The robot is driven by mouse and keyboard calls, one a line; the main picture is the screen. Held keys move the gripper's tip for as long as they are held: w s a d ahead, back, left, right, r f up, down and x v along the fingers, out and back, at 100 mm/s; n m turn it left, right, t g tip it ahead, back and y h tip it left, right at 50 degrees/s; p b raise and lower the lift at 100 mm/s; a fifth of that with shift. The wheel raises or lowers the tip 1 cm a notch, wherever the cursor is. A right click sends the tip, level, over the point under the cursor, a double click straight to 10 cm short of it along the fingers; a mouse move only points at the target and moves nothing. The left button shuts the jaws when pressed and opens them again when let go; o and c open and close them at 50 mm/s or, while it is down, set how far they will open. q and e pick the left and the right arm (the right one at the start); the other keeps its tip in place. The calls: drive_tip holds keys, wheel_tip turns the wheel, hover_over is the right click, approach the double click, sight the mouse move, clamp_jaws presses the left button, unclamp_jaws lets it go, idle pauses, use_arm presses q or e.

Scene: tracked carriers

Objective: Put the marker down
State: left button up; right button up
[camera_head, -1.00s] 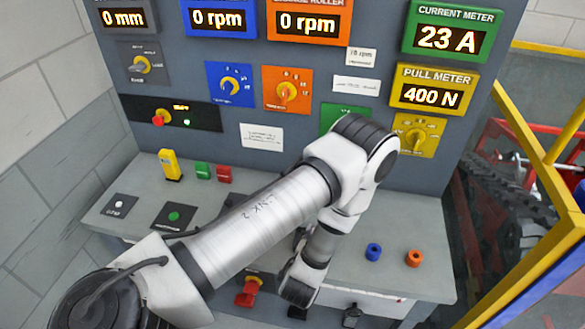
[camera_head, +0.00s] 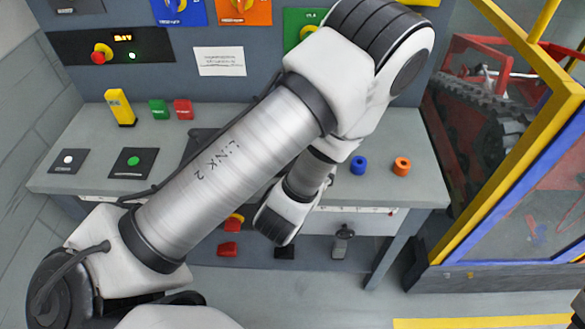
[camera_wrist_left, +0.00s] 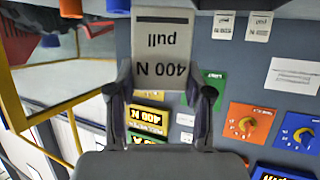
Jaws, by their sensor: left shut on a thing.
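The marker (camera_wrist_left: 162,46) is a pale beige block with a dark label reading "400 N" and "pull", upside down in the left wrist view. My left gripper (camera_wrist_left: 158,92) is shut on its lower end, one dark finger on each side. The marker is held up, with the grey panel behind it. In the head view my left arm crosses the middle of the picture, and neither its fingers nor the marker can be made out. My right gripper is in neither view.
The grey console shelf (camera_head: 400,183) carries a yellow block (camera_head: 120,107), green (camera_head: 158,109) and red (camera_head: 183,109) blocks, and blue (camera_head: 358,165) and orange (camera_head: 402,166) rings. Shelf around the rings is clear. A yellow-and-blue guard frame (camera_head: 505,185) stands at right.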

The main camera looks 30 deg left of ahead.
use_arm(q)
drive_tip(key=w+a+f, duration=0.1)
drive_tip(key=a, duration=0.2)
drive_tip(key=w+a+f, duration=0.1)
drive_tip(key=w+a, duration=0.1)
drive_tip(key=a, duration=0.2)
drive_tip(key=w+a+f, duration=0.2)
drive_tip(key=a, duration=0.1)
drive_tip(key=shift+a+b, duration=0.3)
drive_tip(key=shift+w+f, duration=0.15)
drive_tip(key=shift+f, duration=0.25)
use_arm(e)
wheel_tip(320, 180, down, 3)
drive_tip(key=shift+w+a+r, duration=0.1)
use_arm(q)
drive_tip(key=o, duration=0.7)
drive_tip(key=shift+f, duration=0.1)
drive_tip(key=o, duration=0.5)
drive_tip(key=shift+c, duration=0.2)
